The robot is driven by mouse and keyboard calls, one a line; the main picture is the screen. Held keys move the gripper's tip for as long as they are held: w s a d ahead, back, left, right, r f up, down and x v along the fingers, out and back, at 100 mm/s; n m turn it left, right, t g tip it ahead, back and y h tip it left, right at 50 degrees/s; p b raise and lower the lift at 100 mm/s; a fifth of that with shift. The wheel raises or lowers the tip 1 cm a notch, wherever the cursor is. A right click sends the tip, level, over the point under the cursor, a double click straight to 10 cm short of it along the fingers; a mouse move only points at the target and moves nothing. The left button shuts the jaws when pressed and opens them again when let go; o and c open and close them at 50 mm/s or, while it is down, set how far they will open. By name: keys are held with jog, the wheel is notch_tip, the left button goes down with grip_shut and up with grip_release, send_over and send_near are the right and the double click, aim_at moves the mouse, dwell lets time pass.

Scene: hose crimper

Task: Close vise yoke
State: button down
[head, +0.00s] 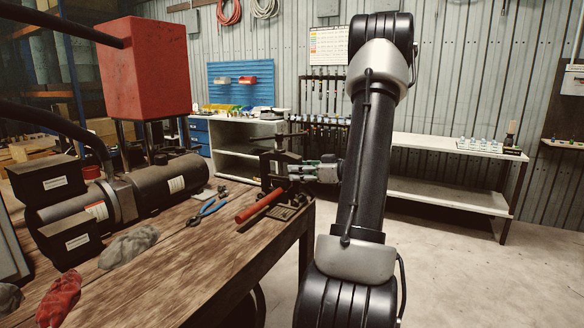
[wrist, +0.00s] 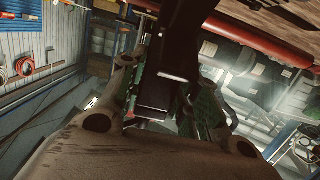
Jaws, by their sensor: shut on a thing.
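The dark vise (head: 272,172) stands at the far right corner of the wooden workbench in the head view. Its yoke cannot be clearly told apart from the rest of the frame at this size. My gripper (head: 294,171) reaches the vise from the right, with its fingers at the vise's right side. In the wrist view my gripper (wrist: 165,112) has a finger on each side of a dark, squared vise part (wrist: 156,92) and is shut on it. The far side of the vise and the exact contact are hidden.
On the wooden bench (head: 185,255) lie a red-handled tool (head: 258,206), blue-handled pliers (head: 208,209) and gloves (head: 130,246). The crimping machine with its red box (head: 143,68) stands at the left. The floor to the right of the bench is clear, up to a shelf table (head: 440,193).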

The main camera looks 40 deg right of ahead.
jog(key=shift+s+f, duration=0.25)
jog(key=shift+f, duration=0.15)
jog(key=c, duration=1)
grip_release()
jog(key=shift+c, duration=0.2)
jog(key=shift+d, duration=0.1)
jog(key=v, duration=1.2)
jog(key=shift+f, duration=0.25)
